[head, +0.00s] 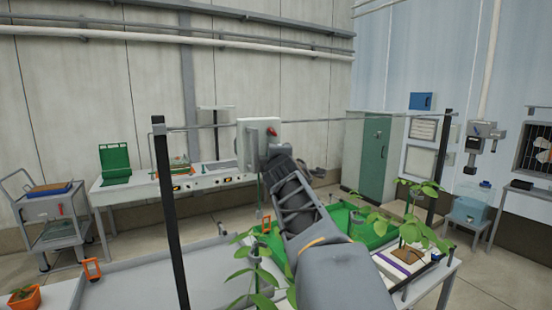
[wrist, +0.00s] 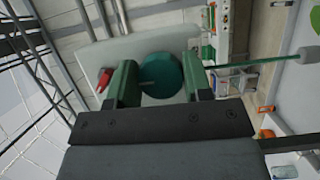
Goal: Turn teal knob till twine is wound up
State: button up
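The teal knob (wrist: 160,75) is a round disc with a pale mark, on the face of a light grey box (wrist: 95,62). In the wrist view my gripper (wrist: 161,72) has one green finger on each side of it, and both fingers appear to touch its rim. The green twine (wrist: 250,66) runs from beside the right finger to a grey cylinder (wrist: 310,55) at its end. In the head view the box (head: 246,140) hangs at the crossbar, and my arm hides the knob.
A red switch (wrist: 104,80) sits on the box beside the left finger; it also shows in the head view (head: 271,131). Leafy plants (head: 408,225) and a green tray (head: 372,231) lie below my arm. A dark post (head: 170,215) stands at left.

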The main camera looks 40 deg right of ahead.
jog(key=o, duration=0.4)
jog(key=p+v, duration=0.2)
jog(key=v, duration=1.1)
jog(key=shift+s+a, duration=0.25)
jog(key=shift+s, duration=0.05)
notch_tip(320, 180, down, 16)
jog(key=s+a+m+g+y, duration=0.25)
jog(key=m+g, duration=0.35)
jog(key=m, duration=0.4)
jog(key=s+a+f+g+y, duration=0.1)
jog(key=a+f+y, duration=0.1)
jog(key=a+f, duration=0.2)
jog(key=s+a+f+m+g+y+b, duration=0.1)
jog(key=a+f+g+y, duration=0.1)
jog(key=a+f, duration=0.3)
jog(key=s+a+f+m+g+y, duration=0.1)
jog(key=a+f+y, duration=0.1)
jog(key=a+f, duration=0.3)
jog(key=shift+s+f+g+y+b, duration=0.1)
jog(key=shift+s+g+y+b, duration=0.15)
jog(key=shift+s+g+b, duration=0.15)
